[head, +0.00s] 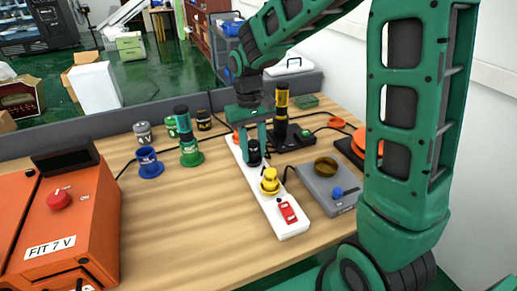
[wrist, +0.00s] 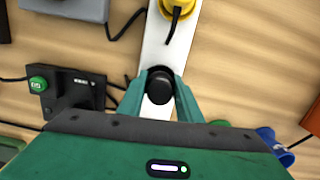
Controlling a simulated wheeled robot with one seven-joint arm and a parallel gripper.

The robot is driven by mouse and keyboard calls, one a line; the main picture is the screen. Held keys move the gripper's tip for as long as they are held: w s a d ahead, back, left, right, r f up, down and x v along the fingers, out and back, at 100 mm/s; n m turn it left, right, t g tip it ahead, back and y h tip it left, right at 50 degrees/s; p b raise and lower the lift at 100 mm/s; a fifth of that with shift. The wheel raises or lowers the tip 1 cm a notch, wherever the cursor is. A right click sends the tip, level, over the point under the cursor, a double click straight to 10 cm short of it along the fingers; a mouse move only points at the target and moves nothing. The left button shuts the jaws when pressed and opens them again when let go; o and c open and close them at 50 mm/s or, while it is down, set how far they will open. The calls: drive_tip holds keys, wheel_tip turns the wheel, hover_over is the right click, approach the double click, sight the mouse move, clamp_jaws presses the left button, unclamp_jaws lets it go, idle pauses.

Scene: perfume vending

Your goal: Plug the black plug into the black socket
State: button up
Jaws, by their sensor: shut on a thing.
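The black plug (head: 254,153) is between the two fingers of my gripper (head: 256,138), which is shut on it. It is upright over the middle of a white power strip (head: 291,222). In the wrist view the plug (wrist: 159,86) shows as a dark round top between the green fingertips (wrist: 160,95), with the white strip (wrist: 158,48) beneath. No separate black socket shows; the plug and fingers cover that part of the strip. I cannot tell whether the plug is seated or just above the surface.
A yellow plug (head: 269,181) stands on the strip nearer the front, beside a red switch (head: 288,212). A grey box with a blue knob (head: 337,192) is close on the right. Blue (head: 149,163) and green (head: 191,155) pieces stand left. An orange machine (head: 75,222) fills the front left.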

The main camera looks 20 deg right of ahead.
drive_tip(key=shift+s+a+f, duration=0.1)
drive_tip(key=shift+s+f, duration=0.15)
drive_tip(key=shift+f, duration=0.1)
idle(1.1)
drive_tip(key=shift+w+r, duration=0.25)
drive_tip(key=shift+w, duration=0.1)
idle(0.9)
drive_tip(key=shift+r, duration=0.35)
idle(0.4)
drive_tip(key=shift+f, duration=0.35)
idle(0.4)
drive_tip(key=shift+s+f, duration=0.35)
drive_tip(key=shift+s, duration=0.1)
idle(0.7)
drive_tip(key=shift+w+r, duration=0.3)
drive_tip(key=shift+w, duration=0.1)
idle(1.6)
drive_tip(key=shift+r, duration=0.35)
